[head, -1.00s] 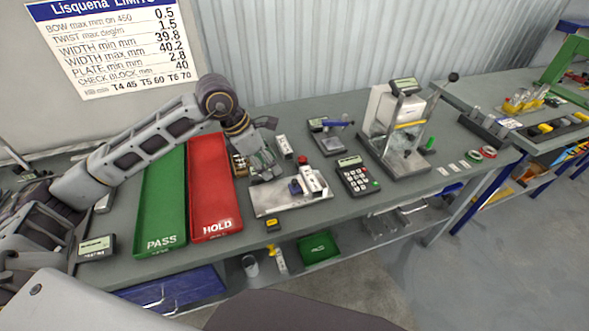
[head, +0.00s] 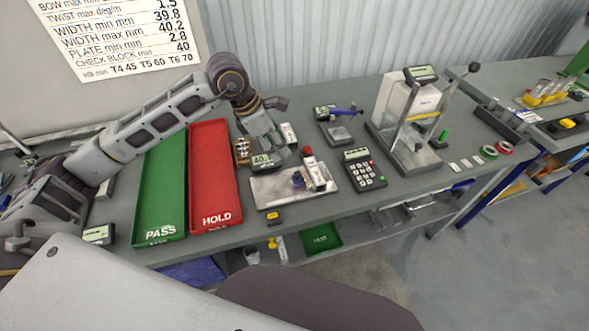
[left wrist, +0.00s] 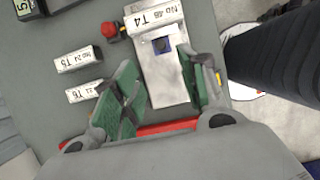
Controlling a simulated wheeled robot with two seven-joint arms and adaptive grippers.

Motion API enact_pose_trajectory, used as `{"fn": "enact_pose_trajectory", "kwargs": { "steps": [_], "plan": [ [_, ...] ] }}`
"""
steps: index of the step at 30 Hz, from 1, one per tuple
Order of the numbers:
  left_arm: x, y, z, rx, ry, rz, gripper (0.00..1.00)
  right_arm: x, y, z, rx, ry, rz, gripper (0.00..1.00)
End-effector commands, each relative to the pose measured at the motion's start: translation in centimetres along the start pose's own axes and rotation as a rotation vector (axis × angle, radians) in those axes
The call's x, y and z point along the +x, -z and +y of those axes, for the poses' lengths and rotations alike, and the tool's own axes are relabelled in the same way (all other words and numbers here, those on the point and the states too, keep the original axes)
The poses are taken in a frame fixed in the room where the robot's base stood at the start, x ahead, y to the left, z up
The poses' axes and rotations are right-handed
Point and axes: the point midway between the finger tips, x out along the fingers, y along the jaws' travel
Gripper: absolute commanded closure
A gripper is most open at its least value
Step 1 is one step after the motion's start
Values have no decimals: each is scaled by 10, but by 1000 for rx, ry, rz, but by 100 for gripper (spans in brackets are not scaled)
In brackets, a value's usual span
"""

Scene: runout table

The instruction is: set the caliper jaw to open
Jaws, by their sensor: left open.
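My left gripper (head: 272,150) is open and empty, over the rear left part of a metal plate (head: 280,196). Its green-padded fingers (left wrist: 156,60) are spread in the left wrist view, with the plate (left wrist: 166,82) below them. A small dark blue part (head: 298,179) sits on the plate, beside a white block marked T4 (head: 318,176); both show in the left wrist view, the blue part (left wrist: 162,45) between the fingers' lines. A blue-handled gauge with a display (head: 337,128) stands behind. I cannot tell for sure which item is the caliper. My right gripper is out of view.
Green PASS tray (head: 158,205) and red HOLD tray (head: 213,180) lie left. A red knob (head: 307,152) stands behind the plate. A keypad (head: 362,168) and lever-arm stand (head: 412,150) are right. Blocks T5 (left wrist: 77,60) and T6 (left wrist: 84,91) lie near the fingers.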

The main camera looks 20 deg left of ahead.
Motion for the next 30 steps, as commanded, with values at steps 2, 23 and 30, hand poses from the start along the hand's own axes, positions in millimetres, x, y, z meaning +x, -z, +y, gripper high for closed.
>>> {"fn": "enact_pose_trajectory", "kwargs": {
  "steps": [2,23,30],
  "plan": [
    [5,0,-1,0,3,1,58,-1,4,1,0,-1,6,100],
    [91,0,-1,-2,3,1,58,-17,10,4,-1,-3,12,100],
    [119,0,0,-1,2,1,58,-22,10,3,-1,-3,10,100]
  ]
}}
